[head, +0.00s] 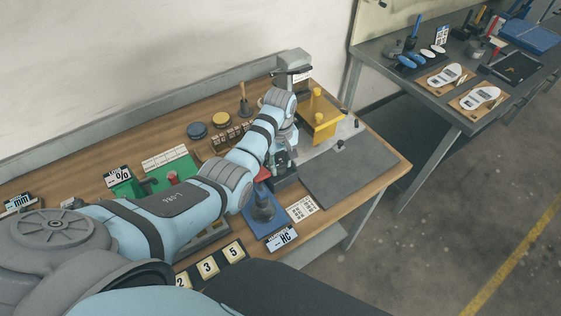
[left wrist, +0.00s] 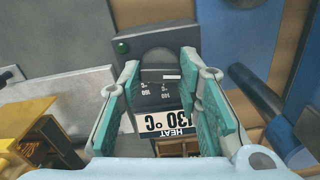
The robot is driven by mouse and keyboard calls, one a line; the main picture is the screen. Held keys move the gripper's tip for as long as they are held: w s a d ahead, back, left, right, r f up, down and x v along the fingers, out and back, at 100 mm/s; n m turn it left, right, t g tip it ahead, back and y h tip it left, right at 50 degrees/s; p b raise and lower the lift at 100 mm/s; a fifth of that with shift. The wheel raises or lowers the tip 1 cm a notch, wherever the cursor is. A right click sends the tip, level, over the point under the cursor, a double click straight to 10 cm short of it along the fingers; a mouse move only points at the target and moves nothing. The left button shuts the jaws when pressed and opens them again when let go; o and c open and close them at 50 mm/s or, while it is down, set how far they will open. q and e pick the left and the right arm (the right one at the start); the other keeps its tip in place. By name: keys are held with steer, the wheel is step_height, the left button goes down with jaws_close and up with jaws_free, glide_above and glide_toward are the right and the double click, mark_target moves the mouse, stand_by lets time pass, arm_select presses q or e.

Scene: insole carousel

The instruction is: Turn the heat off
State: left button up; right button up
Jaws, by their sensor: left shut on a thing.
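The heat control is a dark grey box with a green lamp (left wrist: 122,47), seen in the left wrist view. A dark rounded knob (left wrist: 158,58) sits on it, between the teal pads of my left gripper (left wrist: 160,68). The gripper is shut on the knob. Pale scale marks show on the dark face, and a white label (left wrist: 166,122) reads HEAT and 130 °C, upside down. In the head view my left gripper (head: 284,152) is over the box at the bench's middle, and my arm hides most of it. My right gripper is not in view.
A yellow fixture (head: 325,124) stands just right of the gripper, with a grey mat (head: 350,178) in front. A blue-based device (head: 264,222) and an HC sign (head: 281,238) are near the front edge. A second bench (head: 410,84) holds insoles.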

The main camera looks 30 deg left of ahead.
mark_target(280, 164)
arm_select(q)
steer(key=o, duration=1.1)
steer(key=shift+o, duration=0.2)
step_height(280, 164, up, 8)
steer(key=shift+f, duration=0.15)
